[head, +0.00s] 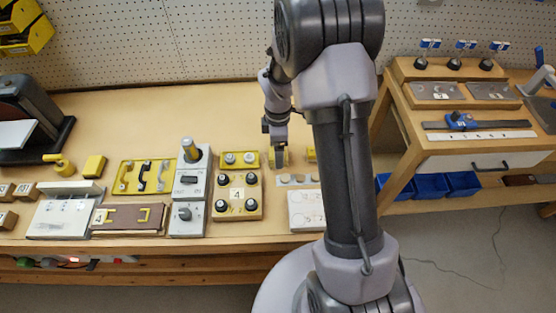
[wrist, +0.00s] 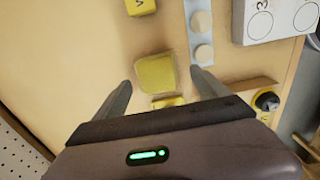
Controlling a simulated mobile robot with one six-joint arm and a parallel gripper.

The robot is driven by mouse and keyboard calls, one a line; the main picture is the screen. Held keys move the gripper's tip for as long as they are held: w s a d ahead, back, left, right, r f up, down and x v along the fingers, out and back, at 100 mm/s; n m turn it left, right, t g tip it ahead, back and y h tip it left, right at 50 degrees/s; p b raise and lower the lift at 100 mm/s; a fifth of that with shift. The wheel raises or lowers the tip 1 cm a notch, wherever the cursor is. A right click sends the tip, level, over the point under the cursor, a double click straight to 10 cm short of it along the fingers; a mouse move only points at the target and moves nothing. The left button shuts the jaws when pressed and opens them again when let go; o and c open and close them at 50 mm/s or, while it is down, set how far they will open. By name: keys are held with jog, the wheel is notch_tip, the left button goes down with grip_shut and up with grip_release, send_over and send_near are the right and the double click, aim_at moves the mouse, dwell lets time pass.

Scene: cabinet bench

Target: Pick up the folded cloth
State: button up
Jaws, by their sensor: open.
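A yellow, soft-edged square pad that looks like the folded cloth (wrist: 156,73) lies flat on the bench in the wrist view. My gripper (wrist: 162,82) is open, with one finger to each side of the cloth in that picture. The fingers do not visibly touch it, and I cannot tell their height above the bench. In the head view my gripper (head: 278,156) points down over the bench behind the small round pieces. I cannot make out the cloth clearly there, as my gripper and arm cover that area.
A smaller yellow block (wrist: 168,102) lies close to the cloth. A grey strip with pale round pieces (wrist: 202,30) and a white panel with circles (wrist: 275,15) are nearby. A knob box (head: 237,194) stands left of my gripper. The bench behind (head: 170,115) is clear.

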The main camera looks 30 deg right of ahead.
notch_tip(320, 180, down, 3)
jog(key=shift+r+b, duration=0.1)
jog(key=shift+b, duration=0.2)
jog(key=shift+r, duration=0.15)
jog(key=shift+c, duration=0.6)
jog(key=c, duration=1.5)
jog(key=shift+o, duration=0.2)
notch_tip(320, 180, up, 10)
jog(key=p, duration=0.4)
jog(key=shift+p, duration=0.35)
